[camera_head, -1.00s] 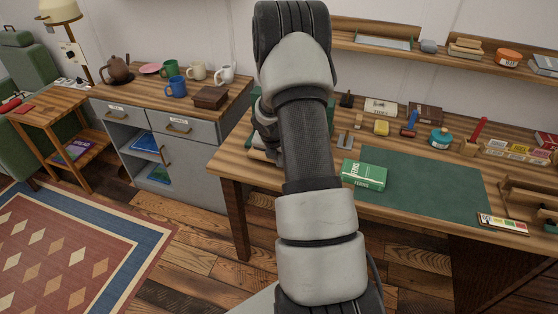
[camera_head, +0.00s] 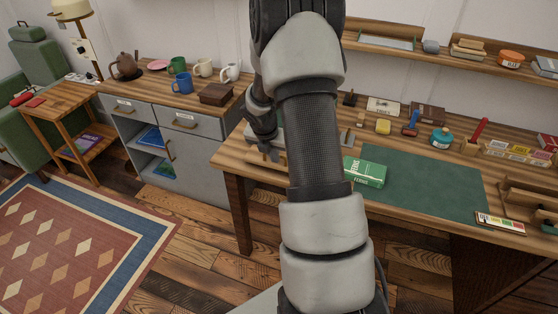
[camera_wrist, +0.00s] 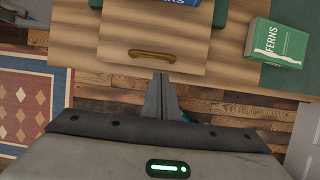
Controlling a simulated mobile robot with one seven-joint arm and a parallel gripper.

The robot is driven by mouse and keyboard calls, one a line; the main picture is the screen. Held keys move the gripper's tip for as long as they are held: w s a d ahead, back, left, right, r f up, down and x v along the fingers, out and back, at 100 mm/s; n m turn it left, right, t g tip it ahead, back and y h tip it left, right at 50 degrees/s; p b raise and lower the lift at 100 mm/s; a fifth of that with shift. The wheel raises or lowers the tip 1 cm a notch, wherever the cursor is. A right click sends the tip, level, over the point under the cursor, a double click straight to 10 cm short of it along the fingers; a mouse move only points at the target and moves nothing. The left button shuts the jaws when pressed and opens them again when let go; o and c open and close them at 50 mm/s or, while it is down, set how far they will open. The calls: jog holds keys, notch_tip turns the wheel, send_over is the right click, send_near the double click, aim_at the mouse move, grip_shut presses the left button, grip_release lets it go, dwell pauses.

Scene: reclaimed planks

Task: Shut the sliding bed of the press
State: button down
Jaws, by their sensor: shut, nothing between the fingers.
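The sliding bed (camera_wrist: 125,62) of the press is a pale wooden board with a brass pull handle (camera_wrist: 152,55) near its front edge in the wrist view. A dark green part of the press (camera_wrist: 218,22) shows beside it. My gripper (camera_wrist: 160,77) is shut and empty, its fingertips by the front edge of the bed, just below the handle. I cannot tell whether they touch. In the head view my gripper (camera_head: 271,154) is at the left end of the desk, and my arm hides most of the press.
A green FERNS box (camera_wrist: 277,43) lies right of the press, on the desk by a green mat (camera_head: 425,186). A blue item (camera_wrist: 180,2) shows at the top of the wrist view.

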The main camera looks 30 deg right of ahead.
jog(key=s+r+b, duration=0.3)
jog(key=s+b, duration=0.8)
jog(key=w+d+f+b, duration=0.4)
jog(key=d+f+b, duration=0.1)
jog(key=f, duration=0.4)
jog(key=shift+w+d, duration=0.2)
jog(key=shift+d, duration=0.2)
